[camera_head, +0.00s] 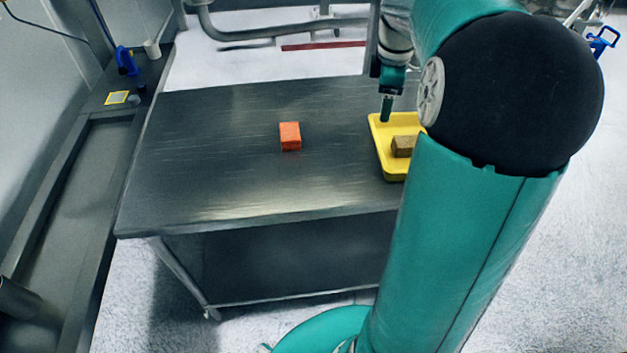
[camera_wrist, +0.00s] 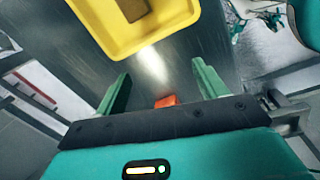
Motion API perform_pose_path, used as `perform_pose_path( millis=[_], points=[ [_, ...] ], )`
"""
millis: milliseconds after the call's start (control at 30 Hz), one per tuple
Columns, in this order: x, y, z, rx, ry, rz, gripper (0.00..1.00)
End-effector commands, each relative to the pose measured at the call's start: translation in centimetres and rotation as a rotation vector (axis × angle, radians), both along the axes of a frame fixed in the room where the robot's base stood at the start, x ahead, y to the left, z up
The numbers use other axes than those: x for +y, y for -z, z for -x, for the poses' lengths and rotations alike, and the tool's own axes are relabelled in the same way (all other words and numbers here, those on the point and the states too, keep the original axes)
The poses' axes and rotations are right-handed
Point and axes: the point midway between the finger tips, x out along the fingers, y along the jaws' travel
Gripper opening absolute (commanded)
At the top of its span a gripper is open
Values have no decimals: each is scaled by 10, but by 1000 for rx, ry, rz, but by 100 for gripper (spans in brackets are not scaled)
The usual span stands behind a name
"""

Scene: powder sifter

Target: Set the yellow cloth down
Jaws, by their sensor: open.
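My gripper (camera_head: 387,108) is at the back left corner of a yellow tray (camera_head: 384,160) on the metal table; whether it touches the tray I cannot tell. In the wrist view my gripper (camera_wrist: 160,80) has its two green fingers wide apart with nothing held between them. The yellow tray (camera_wrist: 98,36) fills the top of that view. A brown block (camera_head: 402,146) lies inside the tray. I cannot make out a yellow cloth in either view. My arm hides the tray's right side.
An orange block (camera_head: 290,136) sits alone mid-table; it also shows in the wrist view (camera_wrist: 165,101), apart from the fingers. The metal table (camera_head: 215,150) is otherwise clear on its left. A dark counter (camera_head: 75,190) runs along the left wall, with a small yellow square (camera_head: 117,97) on it.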

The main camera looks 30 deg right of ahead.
Motion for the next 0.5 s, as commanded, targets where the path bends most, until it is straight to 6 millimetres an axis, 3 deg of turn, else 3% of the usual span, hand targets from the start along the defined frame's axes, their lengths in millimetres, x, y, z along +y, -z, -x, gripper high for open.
perform_pose_path(
  millis=[33,200,500],
  points=[
    [29,-12,5,-30,47,11,71],
    [105,-33,31,-135,247,6,71],
    [212,-37,103,-322,596,-123,71]
  ],
)
